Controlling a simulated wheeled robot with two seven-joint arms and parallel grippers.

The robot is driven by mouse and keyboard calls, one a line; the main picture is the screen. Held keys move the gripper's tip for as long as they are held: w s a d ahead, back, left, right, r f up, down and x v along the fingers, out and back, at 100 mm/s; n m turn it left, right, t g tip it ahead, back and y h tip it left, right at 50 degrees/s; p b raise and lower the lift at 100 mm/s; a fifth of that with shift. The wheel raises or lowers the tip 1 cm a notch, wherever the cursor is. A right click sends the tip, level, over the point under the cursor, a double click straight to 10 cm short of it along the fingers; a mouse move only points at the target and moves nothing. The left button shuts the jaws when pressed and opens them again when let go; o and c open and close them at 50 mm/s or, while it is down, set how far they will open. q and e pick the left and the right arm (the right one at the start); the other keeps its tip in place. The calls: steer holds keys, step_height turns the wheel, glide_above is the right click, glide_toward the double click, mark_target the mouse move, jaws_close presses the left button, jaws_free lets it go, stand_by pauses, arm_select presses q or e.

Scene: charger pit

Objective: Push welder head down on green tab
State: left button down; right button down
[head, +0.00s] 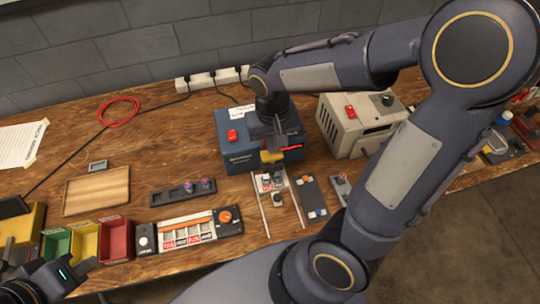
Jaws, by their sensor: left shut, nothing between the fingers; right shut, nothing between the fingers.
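Below is a small fixture (268,183) between two light rails. I cannot make out the green tab. My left gripper (84,268) is low at the left, shut and empty, by the bench's front edge, far from the welder.
A beige machine (345,128) stands right of the welder. A dark narrow tray (183,193) and a panel with an orange knob (190,232) lie to the left. Coloured bins (116,240) stand near my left gripper. My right arm covers much of the right side.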

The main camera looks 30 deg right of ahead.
steer(key=shift+f, duration=0.2)
steer(key=shift+f+b, duration=1.2)
steer(key=shift+f, duration=0.25)
steer(key=shift+r+p, duration=2.65)
steer(key=shift+r, duration=0.5)
